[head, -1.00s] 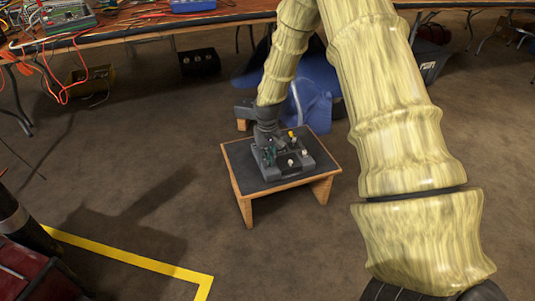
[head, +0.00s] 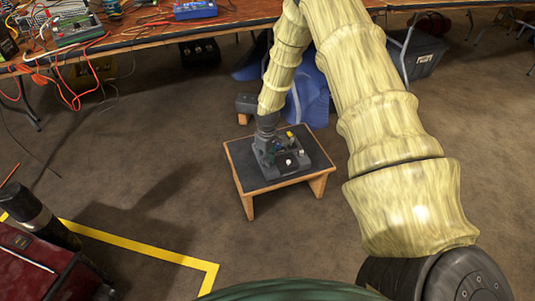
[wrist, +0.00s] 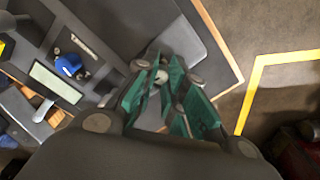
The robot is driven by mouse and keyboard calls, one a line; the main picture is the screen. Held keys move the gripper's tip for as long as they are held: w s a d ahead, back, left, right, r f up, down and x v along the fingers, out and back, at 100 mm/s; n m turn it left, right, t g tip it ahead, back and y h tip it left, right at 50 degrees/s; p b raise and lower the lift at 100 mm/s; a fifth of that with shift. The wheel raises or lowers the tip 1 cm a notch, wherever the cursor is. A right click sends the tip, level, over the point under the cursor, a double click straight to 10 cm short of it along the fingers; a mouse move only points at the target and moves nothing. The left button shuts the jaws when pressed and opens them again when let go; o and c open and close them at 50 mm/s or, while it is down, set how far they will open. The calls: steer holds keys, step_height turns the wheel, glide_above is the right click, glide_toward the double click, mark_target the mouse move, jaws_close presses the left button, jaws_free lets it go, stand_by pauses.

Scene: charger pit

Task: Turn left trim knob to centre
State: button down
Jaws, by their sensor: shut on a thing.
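A dark grey control panel (head: 295,165) sits on a small low wooden table with a black top (head: 246,178). It also shows in the wrist view (wrist: 105,45). My gripper (head: 267,152) reaches down onto the panel's left part. In the wrist view my gripper (wrist: 164,82) has its green finger pads close around a small pale knob (wrist: 161,76), partly hidden by the pads. I cannot read the knob's angle or any mark on it. A blue knob (wrist: 68,64), apart from my fingers, and a pale rectangular plate (wrist: 55,82) are on the panel.
A yellow knob (head: 290,134) and a whitish knob (head: 289,162) stand on the panel near my gripper. A cluttered workbench (head: 130,38) is behind. A red case (head: 40,265) stands at lower left by yellow floor tape (head: 140,247). Carpet around the table is mostly clear.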

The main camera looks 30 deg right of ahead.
steer(key=shift+n+p, duration=0.5)
steer(key=c, duration=1.7)
jaws_free()
step_height(320, 180, up, 12)
